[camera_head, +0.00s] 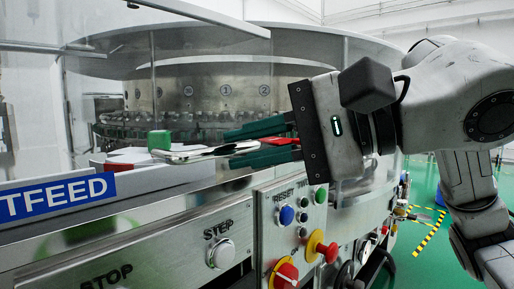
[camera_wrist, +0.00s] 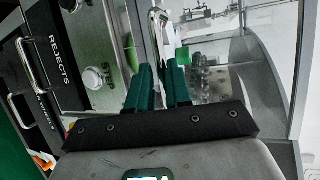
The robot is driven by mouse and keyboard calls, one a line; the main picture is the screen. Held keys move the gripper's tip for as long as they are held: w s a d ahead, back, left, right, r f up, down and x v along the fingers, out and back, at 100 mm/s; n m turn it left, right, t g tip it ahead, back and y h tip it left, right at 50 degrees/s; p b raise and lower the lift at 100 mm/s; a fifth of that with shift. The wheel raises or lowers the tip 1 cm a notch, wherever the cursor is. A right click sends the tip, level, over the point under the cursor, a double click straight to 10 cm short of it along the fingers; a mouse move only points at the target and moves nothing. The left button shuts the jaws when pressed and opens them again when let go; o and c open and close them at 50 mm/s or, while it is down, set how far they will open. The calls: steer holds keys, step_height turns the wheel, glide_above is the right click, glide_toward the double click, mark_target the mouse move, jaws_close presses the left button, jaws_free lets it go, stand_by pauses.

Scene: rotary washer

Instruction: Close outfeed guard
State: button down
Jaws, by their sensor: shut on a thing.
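My gripper (camera_head: 230,143) reaches in from the right with its two green fingers around the right end of a thin silver handle-like piece (camera_head: 190,154). In the wrist view the fingers (camera_wrist: 160,70) close on the same bright silver loop (camera_wrist: 157,22), which extends beyond the fingertips. Clear guard panels with metal edges (camera_head: 205,18) stand above and behind it, over the washer's outfeed side. I cannot tell clearly how the silver piece joins the guard. The part of it between the fingers is hidden.
A blue OUTFEED sign (camera_head: 58,196) is at the left, partly cut off. A green block (camera_head: 159,140) sits behind the silver piece. Below are the STEP button (camera_head: 221,254) and a control box with a red-yellow knob (camera_head: 285,275). A REJECTS panel (camera_wrist: 57,60) shows in the wrist view.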

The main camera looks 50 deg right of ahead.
steer(key=shift+w+f+g, duration=0.1)
steer(key=shift+f+g, duration=0.2)
steer(key=shift+f, duration=0.9)
steer(key=c, duration=1.1)
jaws_free()
steer(key=shift+w, duration=0.1)
steer(key=shift+r, duration=0.1)
steer(key=shift+p+v, duration=1.85)
steer(key=shift+v, duration=3.55)
steer(key=shift+a+r, duration=0.1)
steer(key=shift+r, duration=0.1)
